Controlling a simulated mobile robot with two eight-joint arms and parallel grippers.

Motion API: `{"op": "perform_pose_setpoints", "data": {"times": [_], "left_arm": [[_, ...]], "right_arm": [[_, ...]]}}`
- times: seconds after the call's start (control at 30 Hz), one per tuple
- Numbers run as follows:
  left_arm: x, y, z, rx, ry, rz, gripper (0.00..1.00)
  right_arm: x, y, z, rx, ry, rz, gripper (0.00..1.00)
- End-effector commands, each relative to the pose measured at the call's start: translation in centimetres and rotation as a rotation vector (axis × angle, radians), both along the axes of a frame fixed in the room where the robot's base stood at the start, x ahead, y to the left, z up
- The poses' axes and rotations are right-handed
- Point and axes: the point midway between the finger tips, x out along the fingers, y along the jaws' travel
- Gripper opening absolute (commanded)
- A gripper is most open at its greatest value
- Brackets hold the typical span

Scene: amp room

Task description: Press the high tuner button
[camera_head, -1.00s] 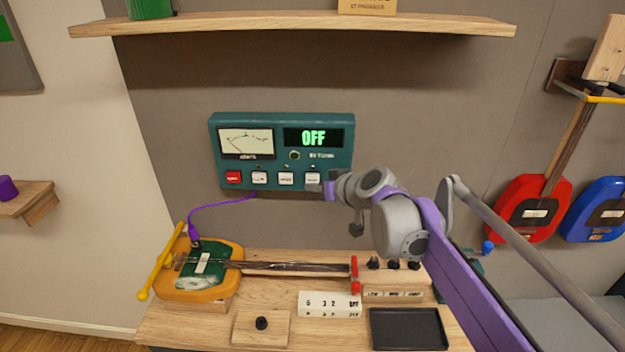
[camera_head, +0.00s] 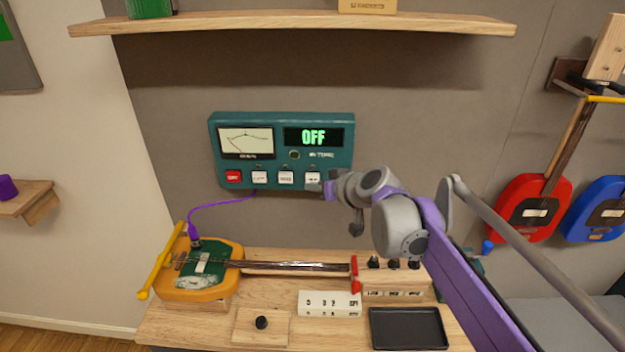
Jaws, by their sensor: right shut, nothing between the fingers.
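The green tuner (camera_head: 282,150) hangs on the grey wall, with a needle meter on the left and a display (camera_head: 314,137) reading OFF in green. Along its lower edge are a red button (camera_head: 233,177) and white buttons, the rightmost white one (camera_head: 313,178) being partly covered. My right gripper (camera_head: 326,188) is shut and empty at that rightmost button. Its tip overlaps the button's lower right edge; I cannot tell whether it touches. The small button labels are too blurred to read surely. My left gripper is out of view.
A yellow and green guitar (camera_head: 203,268) lies on the wooden bench, with a purple cable (camera_head: 218,202) running up to the tuner. A black tray (camera_head: 408,328) and white number block (camera_head: 329,304) sit in front. A shelf (camera_head: 290,28) spans above.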

Motion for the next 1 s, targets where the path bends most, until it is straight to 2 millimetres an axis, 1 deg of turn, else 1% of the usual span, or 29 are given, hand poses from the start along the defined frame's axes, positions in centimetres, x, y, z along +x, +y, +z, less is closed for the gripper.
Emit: {"op": "perform_pose_setpoints", "data": {"times": [0.73,1.0], "left_arm": [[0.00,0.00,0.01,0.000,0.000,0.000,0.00],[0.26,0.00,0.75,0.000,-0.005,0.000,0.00]], "right_arm": [[0.01,0.01,0.00,0.000,0.000,0.000,0.00],[0.76,-0.06,0.17,0.000,-0.001,0.000,0.00]]}}
